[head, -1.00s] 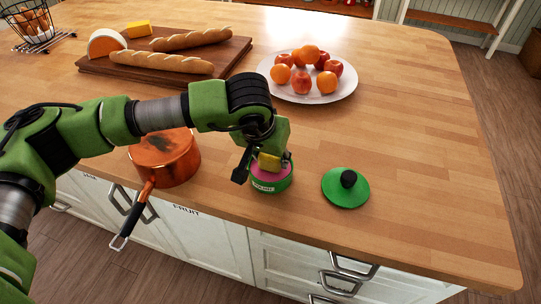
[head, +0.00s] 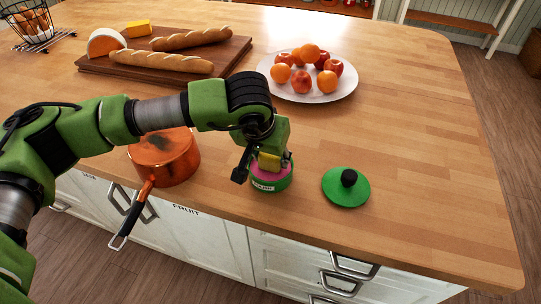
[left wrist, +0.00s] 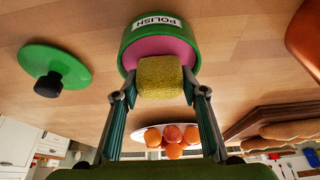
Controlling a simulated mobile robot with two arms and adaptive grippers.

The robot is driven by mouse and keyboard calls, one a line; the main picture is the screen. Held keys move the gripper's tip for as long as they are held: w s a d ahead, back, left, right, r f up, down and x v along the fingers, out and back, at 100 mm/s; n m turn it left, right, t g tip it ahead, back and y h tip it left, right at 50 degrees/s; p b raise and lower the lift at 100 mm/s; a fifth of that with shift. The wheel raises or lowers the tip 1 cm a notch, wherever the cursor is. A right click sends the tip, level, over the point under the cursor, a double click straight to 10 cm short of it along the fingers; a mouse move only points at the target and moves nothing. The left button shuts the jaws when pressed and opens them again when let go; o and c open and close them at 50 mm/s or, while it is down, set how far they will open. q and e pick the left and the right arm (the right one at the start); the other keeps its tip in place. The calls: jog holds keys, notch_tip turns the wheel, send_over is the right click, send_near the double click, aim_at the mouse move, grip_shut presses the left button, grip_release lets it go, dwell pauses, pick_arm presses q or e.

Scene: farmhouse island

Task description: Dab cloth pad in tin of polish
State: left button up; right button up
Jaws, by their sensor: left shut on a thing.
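The green tin of polish (head: 270,185) with pink polish inside stands open near the island's front edge; its label shows in the left wrist view (left wrist: 128,57). My left gripper (head: 262,160) is shut on the yellow cloth pad (head: 269,161) and points down just above the tin. In the left wrist view the pad (left wrist: 160,77) sits between the two fingers and overlaps the pink polish; whether it touches the polish I cannot tell. The green lid (head: 345,190) with a black knob lies on the wood right of the tin. My right gripper does not show.
A copper saucepan (head: 164,155) stands left of the tin, its handle over the front edge. A white plate (head: 345,91) of oranges and apples lies behind. A board (head: 96,65) with bread and cheese is at back left. The right side of the top is clear.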

pick_arm(q)
jog(key=shift+s+f+b, duration=0.15)
jog(key=shift+f+b, duration=0.1)
jog(key=shift+b, duration=0.2)
dwell(1.5)
jog(key=shift+r, duration=0.1)
notch_tip(320, 180, up, 2)
jog(key=shift+p, duration=0.35)
jog(key=shift+r+p, duration=0.7)
jog(key=shift+r, duration=1.85)
